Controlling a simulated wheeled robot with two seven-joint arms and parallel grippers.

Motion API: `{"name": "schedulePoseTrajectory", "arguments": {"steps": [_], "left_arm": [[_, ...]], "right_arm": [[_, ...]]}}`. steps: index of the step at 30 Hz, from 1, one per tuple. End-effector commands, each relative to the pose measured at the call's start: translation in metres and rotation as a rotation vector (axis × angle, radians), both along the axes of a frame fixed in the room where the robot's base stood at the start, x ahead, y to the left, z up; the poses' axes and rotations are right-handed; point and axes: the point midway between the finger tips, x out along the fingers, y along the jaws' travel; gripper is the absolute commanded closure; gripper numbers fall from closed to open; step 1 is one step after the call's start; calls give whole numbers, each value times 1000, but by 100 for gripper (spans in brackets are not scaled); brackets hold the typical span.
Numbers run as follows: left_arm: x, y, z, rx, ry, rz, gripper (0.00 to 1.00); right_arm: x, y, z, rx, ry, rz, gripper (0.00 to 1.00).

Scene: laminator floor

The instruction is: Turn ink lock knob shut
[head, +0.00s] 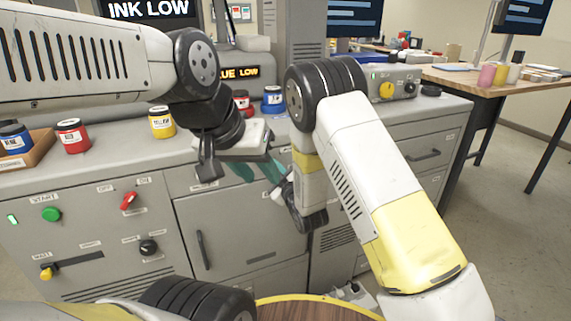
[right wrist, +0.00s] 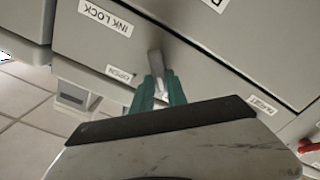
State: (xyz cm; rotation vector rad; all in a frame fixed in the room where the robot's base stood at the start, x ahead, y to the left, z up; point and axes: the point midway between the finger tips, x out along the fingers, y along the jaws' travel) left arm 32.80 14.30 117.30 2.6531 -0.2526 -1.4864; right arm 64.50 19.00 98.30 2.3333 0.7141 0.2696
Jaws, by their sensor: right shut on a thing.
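The ink lock knob (right wrist: 155,62) is a small grey lever on a grey panel in the right wrist view, between the INK LOCK label (right wrist: 105,18) and the OPEN label (right wrist: 120,74). My right gripper (right wrist: 158,88) has its teal fingers shut on the knob. My left gripper (head: 244,172) hangs in front of the counter edge, left of the right gripper. Its finger gap is not clear.
The grey cabinet (head: 232,228) carries a green button (head: 51,214), a red switch (head: 129,201) and a black knob (head: 148,247). Ink jars, including a red one (head: 73,136) and a yellow one (head: 162,122), stand on the counter. A wooden table (head: 485,80) is at right.

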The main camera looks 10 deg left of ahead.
Motion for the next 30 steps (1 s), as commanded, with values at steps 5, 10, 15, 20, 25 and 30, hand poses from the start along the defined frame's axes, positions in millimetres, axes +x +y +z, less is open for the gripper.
{"name": "schedulePoseTrajectory", "arguments": {"steps": [5,10,15,20,25,30], "left_arm": [[0,0,0,0,0,0,64],[0,0,0,0,0,0,64],[0,0,0,0,0,0,64],[0,0,0,0,0,0,64],[0,0,0,0,0,0,64],[0,0,0,0,0,0,64]], "right_arm": [[0,0,-1,-47,-29,-1,100],[0,0,-1,-67,-42,-1,100],[-1,0,-1,-71,-45,-1,100],[-1,0,-2,-70,-44,0,100],[-1,0,-1,-70,-44,0,62],[0,0,-1,-69,-45,0,60]]}}
